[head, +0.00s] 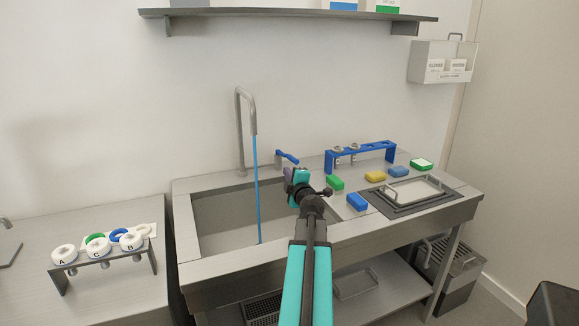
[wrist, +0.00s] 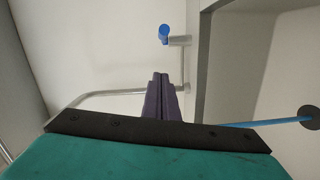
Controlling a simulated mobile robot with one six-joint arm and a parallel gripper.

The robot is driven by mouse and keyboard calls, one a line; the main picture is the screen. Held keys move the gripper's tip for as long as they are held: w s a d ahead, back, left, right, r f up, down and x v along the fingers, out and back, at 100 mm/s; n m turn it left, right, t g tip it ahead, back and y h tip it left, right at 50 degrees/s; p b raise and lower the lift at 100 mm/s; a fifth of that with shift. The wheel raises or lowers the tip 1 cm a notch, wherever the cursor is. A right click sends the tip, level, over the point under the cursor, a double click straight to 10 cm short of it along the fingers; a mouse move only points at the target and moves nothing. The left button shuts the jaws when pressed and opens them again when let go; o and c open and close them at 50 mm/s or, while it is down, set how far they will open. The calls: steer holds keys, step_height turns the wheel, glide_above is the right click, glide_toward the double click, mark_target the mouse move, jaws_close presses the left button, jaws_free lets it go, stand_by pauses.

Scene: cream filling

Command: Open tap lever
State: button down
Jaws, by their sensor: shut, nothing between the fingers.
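The blue tap lever (head: 287,156) stands on the back ledge of the sink, right of the grey tap spout (head: 240,128). A blue stream of water (head: 257,190) runs from the spout into the sink basin (head: 222,212). My gripper (head: 288,173) is over the right part of the basin, in front of the lever in the head view. In the wrist view its purple fingers (wrist: 160,77) are shut together and empty. The lever's blue end (wrist: 164,34) is beyond the fingertips there, apart from them. The spout pipe (wrist: 110,92) passes behind the fingers.
Right of the basin are a blue rack (head: 362,154), several coloured blocks such as the front blue block (head: 357,202), and a metal tray (head: 412,192). A stand of labelled rings (head: 100,255) is at the left. A shelf (head: 290,14) hangs above.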

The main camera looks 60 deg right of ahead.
glide_toward(287, 156)
steer(key=x, duration=0.1)
steer(key=b+x, duration=0.1)
steer(key=x, duration=0.1)
steer(key=shift+w+a+f, duration=0.15)
steer(key=shift+w+f, duration=0.05)
steer(key=shift+w, duration=0.15)
stand_by(0.9)
steer(key=shift+w, duration=0.15)
